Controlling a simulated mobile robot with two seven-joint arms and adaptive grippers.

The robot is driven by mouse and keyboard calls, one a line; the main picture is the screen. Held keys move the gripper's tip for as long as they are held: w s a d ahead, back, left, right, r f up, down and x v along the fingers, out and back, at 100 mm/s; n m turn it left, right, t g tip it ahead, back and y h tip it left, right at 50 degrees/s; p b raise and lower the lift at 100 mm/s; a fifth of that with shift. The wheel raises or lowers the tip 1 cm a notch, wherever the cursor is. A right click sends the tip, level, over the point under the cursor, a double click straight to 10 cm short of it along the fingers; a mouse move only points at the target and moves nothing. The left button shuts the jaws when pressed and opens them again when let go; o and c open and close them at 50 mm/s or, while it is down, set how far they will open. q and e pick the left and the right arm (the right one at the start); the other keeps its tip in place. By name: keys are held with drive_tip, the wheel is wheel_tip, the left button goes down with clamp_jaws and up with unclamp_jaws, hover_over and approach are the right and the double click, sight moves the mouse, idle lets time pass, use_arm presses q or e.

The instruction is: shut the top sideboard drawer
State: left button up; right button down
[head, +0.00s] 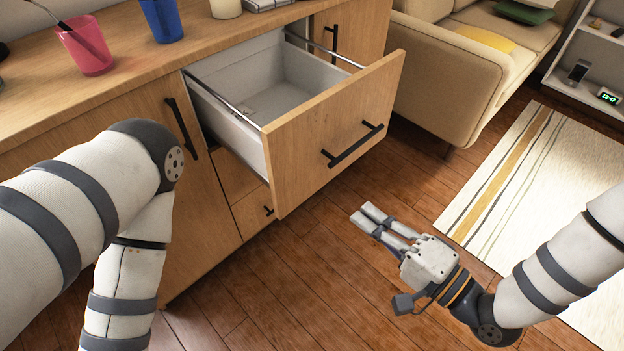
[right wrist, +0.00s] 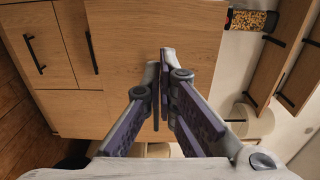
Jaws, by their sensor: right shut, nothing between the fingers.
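The top sideboard drawer (head: 318,130) stands pulled out in the head view. Its wooden front has a black bar handle (head: 354,146), and its grey interior looks empty. My right gripper (head: 363,213) is in front of the drawer front, to the right of and below the handle in the picture, with clear space between them. Its two fingers are together and empty; they also show in the right wrist view (right wrist: 163,60), against wooden panels. My left arm crosses the left of the head view, but its gripper is out of frame.
The sideboard top (head: 130,60) carries a pink cup (head: 86,48) and a blue cup (head: 166,20). A beige sofa (head: 445,75) stands right of the drawer. A striped rug (head: 540,180) lies on the floor, which is clear before the drawer.

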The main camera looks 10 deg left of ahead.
sight(300, 163)
use_arm(q)
drive_tip(key=shift+w+d+r, duration=0.15)
drive_tip(key=shift+w, duration=0.1)
use_arm(e)
drive_tip(key=x, duration=1.4)
drive_tip(key=shift+w+r, duration=0.15)
